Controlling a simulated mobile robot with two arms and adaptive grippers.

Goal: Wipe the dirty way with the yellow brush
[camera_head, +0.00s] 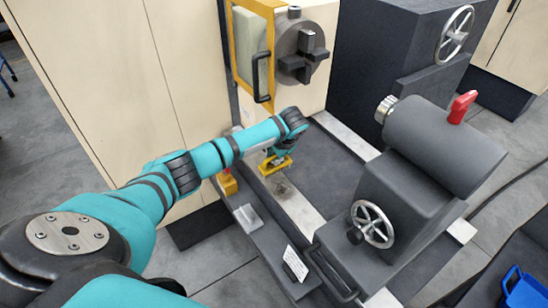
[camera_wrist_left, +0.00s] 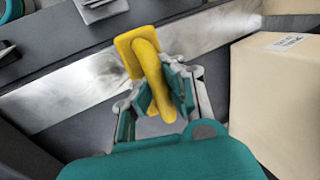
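The yellow brush (camera_head: 273,167) is in my left gripper (camera_head: 277,154), over the pale metal way of the lathe (camera_head: 303,213). In the left wrist view the gripper's fingers (camera_wrist_left: 165,88) close on both sides of the brush's handle (camera_wrist_left: 155,75), and its flat yellow head (camera_wrist_left: 130,50) lies over the way (camera_wrist_left: 85,88). Whether the head touches the metal I cannot tell. A dark dirty patch (camera_head: 282,190) shows on the way just in front of the brush. Dark smears also show along the way in the wrist view. My right gripper is not in view.
A chuck (camera_head: 301,55) and yellow-framed guard stand behind the gripper. The grey tailstock (camera_head: 425,165) with a handwheel (camera_head: 372,224) stands to the right. A small yellow box with a red top (camera_head: 228,183) and a grey plate (camera_head: 248,217) are on the near side.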

